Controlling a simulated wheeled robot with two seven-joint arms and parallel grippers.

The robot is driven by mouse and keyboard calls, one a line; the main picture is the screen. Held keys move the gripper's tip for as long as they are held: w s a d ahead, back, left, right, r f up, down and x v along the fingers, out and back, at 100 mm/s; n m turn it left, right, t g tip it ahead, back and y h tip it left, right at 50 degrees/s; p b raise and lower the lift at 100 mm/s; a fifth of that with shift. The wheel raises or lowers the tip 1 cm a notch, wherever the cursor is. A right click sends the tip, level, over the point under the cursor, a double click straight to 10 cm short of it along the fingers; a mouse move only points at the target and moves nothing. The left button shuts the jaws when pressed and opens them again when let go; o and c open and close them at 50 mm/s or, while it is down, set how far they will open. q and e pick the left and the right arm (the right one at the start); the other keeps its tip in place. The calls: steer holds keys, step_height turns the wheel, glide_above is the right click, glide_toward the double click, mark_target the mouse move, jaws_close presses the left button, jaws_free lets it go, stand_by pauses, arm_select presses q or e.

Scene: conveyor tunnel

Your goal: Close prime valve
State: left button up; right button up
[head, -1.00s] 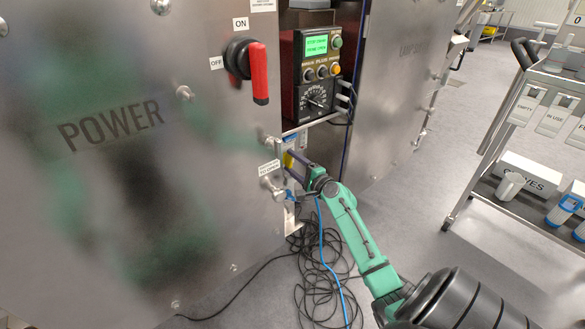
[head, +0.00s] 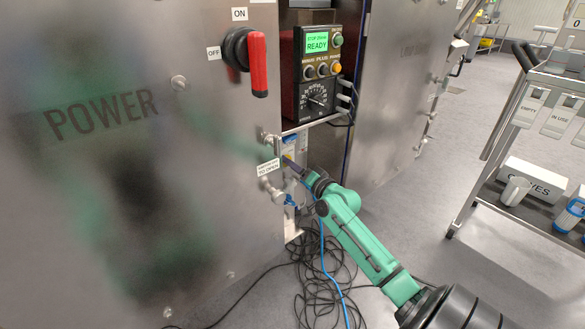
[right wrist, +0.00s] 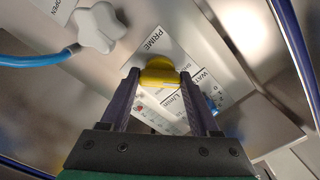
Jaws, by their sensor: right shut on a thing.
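The prime valve (right wrist: 160,73) has a yellow handle, close to a white label reading PRIME (right wrist: 153,40) in the right wrist view. My right gripper (right wrist: 163,75) is shut on this handle, with one dark finger on each side of it. In the head view, my right gripper (head: 291,162) reaches into the narrow gap beside the large steel door, and the handle is mostly hidden there. The pump controller (head: 317,75) stands above, and its green screen reads READY. My left gripper is not in view.
A red ON/OFF handle (head: 258,64) sits on the steel POWER door (head: 60,190). A white star knob (right wrist: 98,27) with a blue hose (right wrist: 35,61) is close to the gripper. Black cables (head: 310,275) lie on the floor. A trolley (head: 480,207) stands at the right.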

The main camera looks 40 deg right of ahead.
steer(key=shift+f+n, duration=0.1)
steer(key=shift+n, duration=0.5)
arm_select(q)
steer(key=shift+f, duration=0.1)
arm_select(e)
steer(key=o, duration=1.4)
steer(key=shift+c, duration=0.2)
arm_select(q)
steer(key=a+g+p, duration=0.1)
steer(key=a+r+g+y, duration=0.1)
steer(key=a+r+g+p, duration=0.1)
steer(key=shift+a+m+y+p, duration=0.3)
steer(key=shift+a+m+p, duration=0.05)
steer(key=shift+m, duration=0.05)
arm_select(e)
steer(key=s, duration=1.4)
steer(key=shift+s+a, duration=0.15)
steer(key=shift+s, duration=0.15)
